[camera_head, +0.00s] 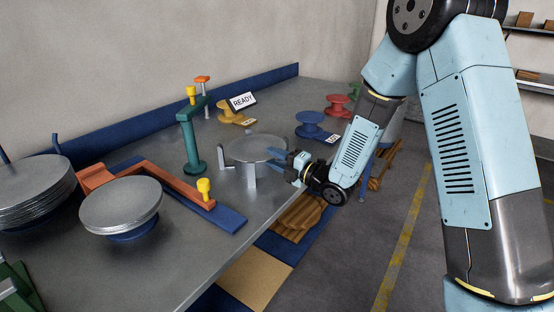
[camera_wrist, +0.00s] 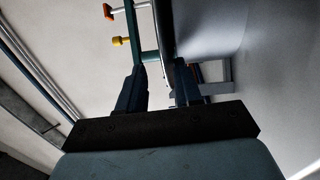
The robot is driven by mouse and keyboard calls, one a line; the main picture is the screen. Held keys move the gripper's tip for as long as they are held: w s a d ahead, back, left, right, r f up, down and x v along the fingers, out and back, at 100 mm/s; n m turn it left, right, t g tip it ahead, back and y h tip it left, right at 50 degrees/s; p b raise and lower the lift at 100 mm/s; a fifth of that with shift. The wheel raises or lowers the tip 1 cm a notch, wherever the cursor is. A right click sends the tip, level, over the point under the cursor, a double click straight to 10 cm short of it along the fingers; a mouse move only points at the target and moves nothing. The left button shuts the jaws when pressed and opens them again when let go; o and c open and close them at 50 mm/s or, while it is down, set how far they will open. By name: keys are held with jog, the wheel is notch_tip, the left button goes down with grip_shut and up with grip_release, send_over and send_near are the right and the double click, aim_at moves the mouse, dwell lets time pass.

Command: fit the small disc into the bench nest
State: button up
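A grey disc (camera_head: 258,146) lies level at the grey uprights of the bench nest (camera_head: 251,178), near the bench's right edge. One upright stands at its left rim, another below its front rim. I cannot tell whether it is fully seated. My gripper (camera_head: 284,158) is at the disc's right rim, coming in from the right. In the wrist view the fingers (camera_wrist: 158,88) are spread, one each side of the rim level, with a gap between them. The disc (camera_wrist: 205,28) shows there from below, its rim close to the right-hand finger; contact is unclear.
A teal clamp post (camera_head: 190,140) stands left of the disc. A disc on a blue base (camera_head: 121,205) and a disc stack (camera_head: 35,190) are at left, by an orange bracket (camera_head: 160,180). Yellow (camera_head: 231,112), blue (camera_head: 310,126) and red (camera_head: 339,106) spools stand behind.

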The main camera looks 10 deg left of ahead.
jog(key=shift+r, duration=0.1)
jog(key=r+v, duration=0.1)
jog(key=v, duration=1.1)
jog(key=w+d+r+m+t+h, duration=0.45)
jog(key=w+d+m+h, duration=0.2)
jog(key=d+h, duration=0.2)
jog(key=s+d+r+m+h, duration=0.3)
jog(key=d+r+m+h, duration=0.35)
jog(key=d+m, duration=0.45)
jog(key=s+d+r+m+g, duration=0.2)
jog(key=s+d+m, duration=0.1)
jog(key=s, duration=0.5)
jog(key=s+d+r+m+g+h, duration=0.1)
jog(key=s+d+r+m+g, duration=0.1)
jog(key=s+m, duration=0.4)
jog(key=s+d+r+m+g+h, duration=0.1)
jog(key=s+d+m, duration=0.3)
jog(key=s, duration=0.6)
jog(key=shift+s+d+r+m+g, duration=0.35)
jog(key=shift+s+r+m+g, duration=0.15)
jog(key=shift+r, duration=0.3)
jog(key=shift+w, duration=0.1)
